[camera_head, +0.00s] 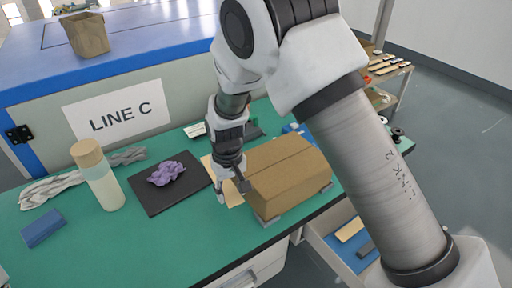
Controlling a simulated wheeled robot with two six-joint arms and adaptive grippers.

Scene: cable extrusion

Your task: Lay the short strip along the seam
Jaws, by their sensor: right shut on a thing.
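A brown cardboard box (290,187) stands near the table's front edge, with a seam running lengthwise along its top. My right gripper (234,192) points down just left of the box, close to its left end. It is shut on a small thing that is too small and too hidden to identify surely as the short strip. A flat tan piece (208,165) lies behind and under the gripper, partly hidden by it. My right arm hides part of the table behind the box. My left gripper is not in view.
On the green table (110,245) are a black mat (150,205) with a purple cloth (166,174), a bottle (98,178), a grey braided cloth (60,185) and a blue block (43,228). A LINE C sign (115,112) stands behind. An open drawer (345,245) is at the front right.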

